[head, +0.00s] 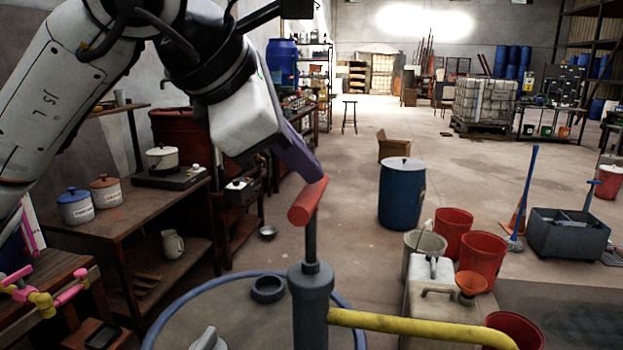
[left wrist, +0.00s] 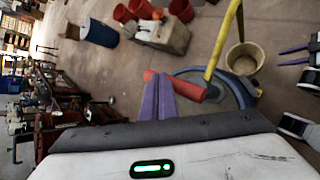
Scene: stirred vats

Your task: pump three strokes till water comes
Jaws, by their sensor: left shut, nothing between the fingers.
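The pump (head: 312,300) is a grey upright cylinder with a thin dark rod and a red crossbar handle (head: 306,203) on top. The rod stands well out of the cylinder. A yellow pipe (head: 420,326) runs right from the pump and leaves the picture. My left gripper (head: 316,178) has its purple fingers shut and empty, at the handle's upper end; I cannot tell if they touch it. In the left wrist view the shut fingers lie beside the red handle (left wrist: 188,87). My right gripper (left wrist: 295,56) shows at that view's right edge, its purple fingers apart.
The pump stands by a round grey lid with a blue rim (head: 160,322). A beige bucket (left wrist: 245,58) is near the yellow pipe. Red buckets (head: 482,258) and a pale jerrycan block (head: 432,298) stand right. A wooden bench (head: 140,215) is left. Open floor lies beyond.

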